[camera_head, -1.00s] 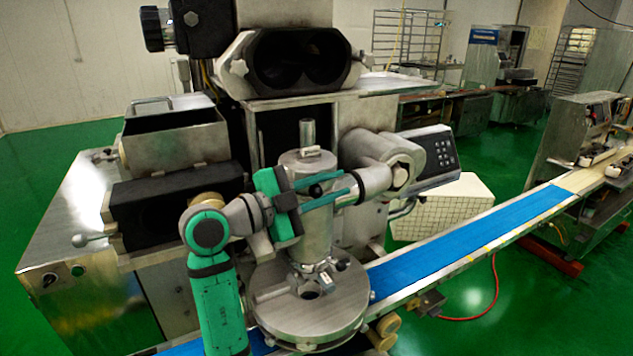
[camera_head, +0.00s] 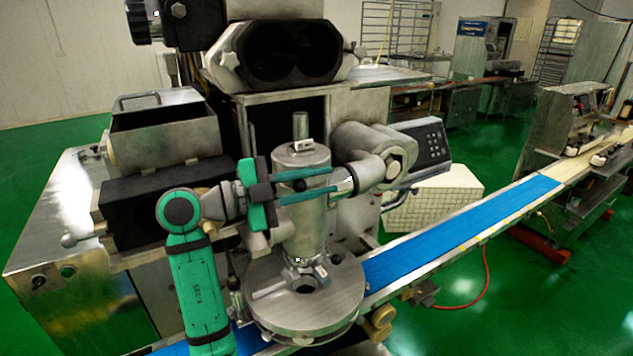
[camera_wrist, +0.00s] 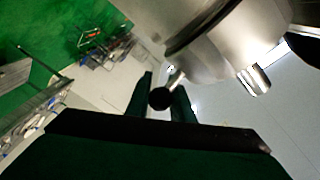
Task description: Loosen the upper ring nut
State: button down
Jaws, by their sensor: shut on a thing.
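My gripper (camera_head: 302,187) has green fingers reaching across the front of the upright steel cylinder (camera_head: 305,230). They are shut on a small black ball knob (camera_wrist: 160,98), which shows between the fingertips in the wrist view. A short rod joins the knob to the rounded metal body (camera_wrist: 215,50) beside it. A bare metal peg (camera_wrist: 254,80) sticks out of the same body. The knob seems to be the handle of the upper ring nut, whose outline blends with the cylinder and is partly hidden by my fingers.
A round metal plate (camera_head: 305,300) lies below the cylinder. A thick metal joint (camera_head: 375,155) sits right of my fingertips, with a keypad panel (camera_head: 420,145) beyond it. A black block (camera_head: 150,200) stands left of the cylinder. A blue conveyor belt (camera_head: 450,232) runs to the right.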

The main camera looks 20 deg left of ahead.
jog(key=shift+w+f, duration=0.1)
jog(key=shift+f, duration=0.15)
jog(key=c, duration=1.6)
grip_release()
jog(key=shift+o, duration=0.2)
jog(key=shift+r, duration=0.1)
jog(key=v, duration=1)
jog(key=shift+s+a, duration=0.25)
jog(key=shift+s, duration=0.05)
jog(key=shift+w, duration=0.1)
